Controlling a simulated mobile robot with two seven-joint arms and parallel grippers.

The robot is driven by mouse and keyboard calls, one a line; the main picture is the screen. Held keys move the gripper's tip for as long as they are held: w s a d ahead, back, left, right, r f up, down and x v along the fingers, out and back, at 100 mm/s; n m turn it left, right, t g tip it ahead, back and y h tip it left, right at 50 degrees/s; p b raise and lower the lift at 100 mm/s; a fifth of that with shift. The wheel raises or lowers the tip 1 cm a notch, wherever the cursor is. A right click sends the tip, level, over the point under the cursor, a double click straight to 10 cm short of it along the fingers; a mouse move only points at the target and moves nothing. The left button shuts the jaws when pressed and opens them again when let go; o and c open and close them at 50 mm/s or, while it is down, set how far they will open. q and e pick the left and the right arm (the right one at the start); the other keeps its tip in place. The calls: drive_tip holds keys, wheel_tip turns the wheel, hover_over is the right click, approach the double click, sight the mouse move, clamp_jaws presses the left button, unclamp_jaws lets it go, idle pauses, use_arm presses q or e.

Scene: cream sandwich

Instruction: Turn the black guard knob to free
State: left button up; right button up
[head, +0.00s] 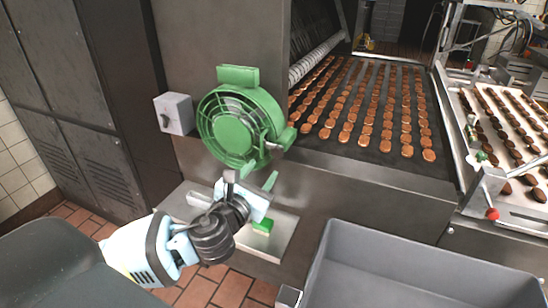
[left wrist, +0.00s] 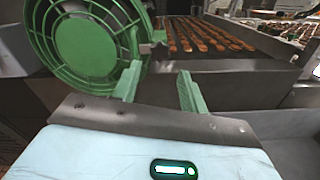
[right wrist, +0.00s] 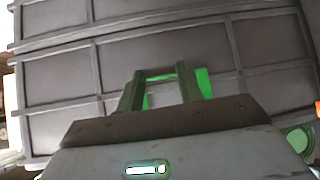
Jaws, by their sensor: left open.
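A small dark knob (head: 164,121) sits on the face of a grey box (head: 178,112) on the machine's left side in the head view. Right of the box is a round green guard (head: 236,128) with a cage of bars, also large at the upper left of the left wrist view (left wrist: 88,42). My left gripper (head: 250,182) is below the guard and lower right of the knob. Its green fingers (left wrist: 158,84) are apart and empty. My right gripper (right wrist: 160,84) shows only in the right wrist view, its fingers apart before dark panels and a green patch.
A conveyor (head: 365,148) with rows of brown biscuits runs behind the guard. A grey bin (head: 345,258) stands at the lower right. A metal ledge (head: 282,226) with a green button (head: 263,226) lies below the guard. Dark cabinets (head: 75,90) stand left.

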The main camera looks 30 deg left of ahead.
sight(276, 153)
use_arm(q)
drive_tip(key=shift+w+a, duration=0.2)
drive_tip(key=shift+w, duration=3.75)
drive_tip(key=shift+f, duration=0.1)
drive_tip(key=c, duration=0.7)
